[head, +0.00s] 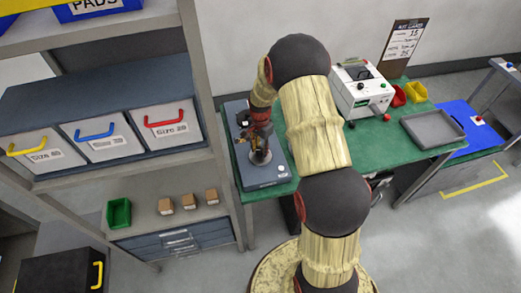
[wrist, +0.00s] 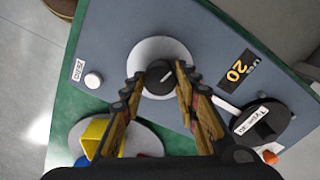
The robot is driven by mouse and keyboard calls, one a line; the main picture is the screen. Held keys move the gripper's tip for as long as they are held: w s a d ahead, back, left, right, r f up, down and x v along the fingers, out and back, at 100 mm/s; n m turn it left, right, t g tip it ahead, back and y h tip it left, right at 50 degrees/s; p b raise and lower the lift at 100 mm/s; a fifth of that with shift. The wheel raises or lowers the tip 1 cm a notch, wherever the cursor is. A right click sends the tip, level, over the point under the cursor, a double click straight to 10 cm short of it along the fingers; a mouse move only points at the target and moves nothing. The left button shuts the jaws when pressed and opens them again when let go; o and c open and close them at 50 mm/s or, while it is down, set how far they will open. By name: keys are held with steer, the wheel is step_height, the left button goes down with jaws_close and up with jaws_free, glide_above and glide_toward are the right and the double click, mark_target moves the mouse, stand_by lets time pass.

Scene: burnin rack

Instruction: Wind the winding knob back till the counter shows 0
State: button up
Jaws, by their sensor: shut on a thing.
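The winding knob (wrist: 160,77) is a small black round knob on a pale disc, in the upper middle of the wrist view. My gripper (wrist: 159,82) is shut on it, one finger on each side. The counter (wrist: 238,71) is a dark window to the right of the knob, showing 20 in yellow, tilted in the view. In the head view my gripper (head: 259,140) is over the blue-grey winder panel (head: 265,177) on the green bench; the knob is too small to make out there.
A white button (wrist: 93,80) with a small label sits left of the knob. A black reel (wrist: 266,121) with a white label is at right. A yellow block (wrist: 95,133) lies lower left. On the bench are a white instrument (head: 361,91) and a grey tray (head: 433,128).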

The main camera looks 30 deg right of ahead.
mark_target(260, 150)
steer(key=m, duration=0.4)
steer(key=shift+m+b, duration=0.3)
steer(key=shift+b, duration=0.05)
steer(key=shift+m, duration=2.3)
steer(key=shift+r+b, duration=0.1)
steer(key=shift+b, duration=0.2)
steer(key=o, duration=1.1)
steer(key=shift+o, duration=0.3)
step_height(260, 150, up, 12)
